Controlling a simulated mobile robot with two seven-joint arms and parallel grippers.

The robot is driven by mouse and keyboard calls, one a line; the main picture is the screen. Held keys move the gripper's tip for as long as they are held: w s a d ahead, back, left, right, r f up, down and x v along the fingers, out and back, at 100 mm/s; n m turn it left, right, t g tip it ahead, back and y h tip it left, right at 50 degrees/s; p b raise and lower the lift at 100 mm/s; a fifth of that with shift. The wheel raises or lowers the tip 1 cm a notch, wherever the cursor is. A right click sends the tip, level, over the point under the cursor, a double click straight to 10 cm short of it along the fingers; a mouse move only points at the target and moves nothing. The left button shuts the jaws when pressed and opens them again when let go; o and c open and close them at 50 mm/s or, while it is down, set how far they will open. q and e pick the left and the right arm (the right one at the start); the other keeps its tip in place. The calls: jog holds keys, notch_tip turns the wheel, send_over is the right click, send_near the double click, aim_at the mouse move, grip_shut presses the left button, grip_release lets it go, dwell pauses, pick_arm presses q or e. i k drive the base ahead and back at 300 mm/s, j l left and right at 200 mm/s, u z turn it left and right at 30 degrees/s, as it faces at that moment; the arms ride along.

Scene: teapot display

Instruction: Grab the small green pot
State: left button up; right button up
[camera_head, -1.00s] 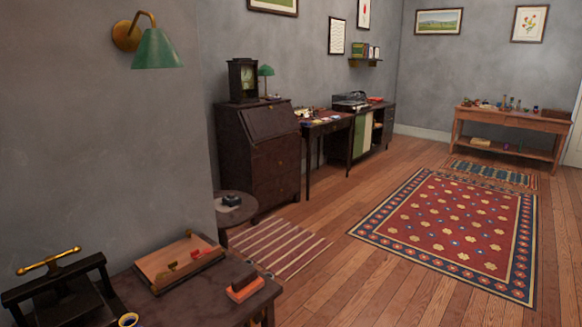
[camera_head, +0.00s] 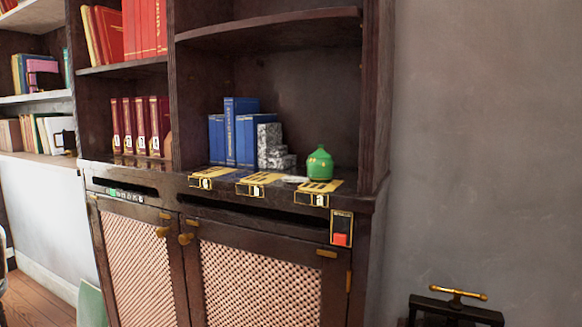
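A small green pot (camera_head: 320,162) with a rounded body and a narrow top stands upright near the right end of the dark wooden cabinet's counter (camera_head: 228,183). It is at or just behind the rightmost of several yellow plates (camera_head: 320,186) along the counter's front. Neither of my grippers shows in this view.
Blue books (camera_head: 235,132) and a stack of speckled grey blocks (camera_head: 271,147) stand left of the pot. A curved shelf (camera_head: 270,27) hangs above. The cabinet's side panel (camera_head: 375,95) is close on the right. A dark press with a brass handle (camera_head: 457,293) stands at lower right.

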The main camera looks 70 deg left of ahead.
aim_at(320, 165)
jog(key=k+u, duration=0.1)
jog(key=u, duration=1.8)
jog(key=l+z, duration=0.2)
jog(key=i+l, duration=0.05)
